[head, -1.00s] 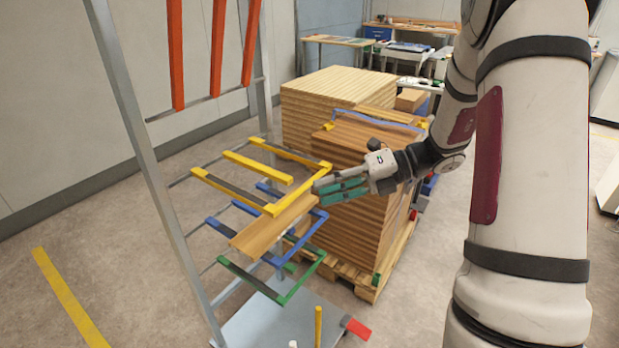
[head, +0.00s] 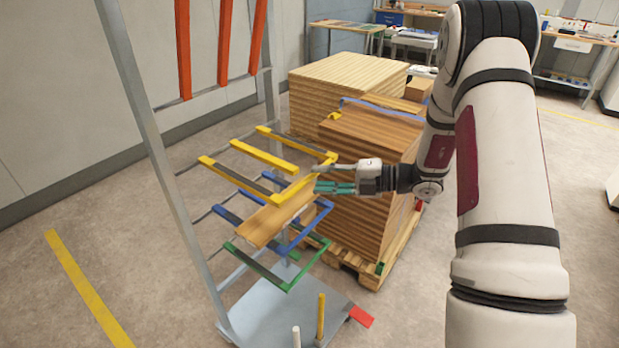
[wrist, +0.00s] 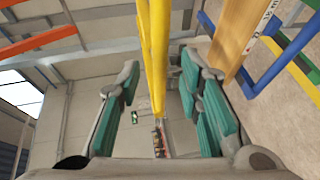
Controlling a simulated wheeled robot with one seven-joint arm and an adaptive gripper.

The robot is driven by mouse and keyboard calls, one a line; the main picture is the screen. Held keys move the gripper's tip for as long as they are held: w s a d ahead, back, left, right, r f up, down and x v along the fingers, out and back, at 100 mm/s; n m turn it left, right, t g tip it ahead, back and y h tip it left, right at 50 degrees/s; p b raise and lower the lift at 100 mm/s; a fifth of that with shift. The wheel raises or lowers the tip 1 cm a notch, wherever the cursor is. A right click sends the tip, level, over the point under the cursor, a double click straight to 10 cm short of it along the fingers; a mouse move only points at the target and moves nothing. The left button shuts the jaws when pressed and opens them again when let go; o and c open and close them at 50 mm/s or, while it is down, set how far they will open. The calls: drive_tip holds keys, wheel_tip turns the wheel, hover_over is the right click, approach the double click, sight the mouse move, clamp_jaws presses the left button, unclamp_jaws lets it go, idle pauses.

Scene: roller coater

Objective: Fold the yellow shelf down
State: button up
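The yellow shelf (head: 262,156) is a frame of three prongs joined by a front bar, sticking out roughly level from the rack. My gripper (head: 322,177) is at the right part of its front bar, coming from the right. In the wrist view, the yellow bar (wrist: 153,50) runs between the two teal-padded fingers of my gripper (wrist: 162,85). The fingers are apart, with gaps visible on both sides of the bar. Whether a finger touches the bar's far end is unclear.
A blue shelf (head: 310,222) below holds a wooden board (head: 268,219). A green shelf (head: 308,270) is lower. Red-orange shelves (head: 222,45) are folded up above. Stacked boards on a pallet (head: 370,170) stand close behind my gripper. Floor is free at left.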

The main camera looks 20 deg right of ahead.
sight(312, 179)
drive_tip(key=shift+x, duration=2.05)
drive_tip(key=shift+c, duration=0.3)
clamp_jaws()
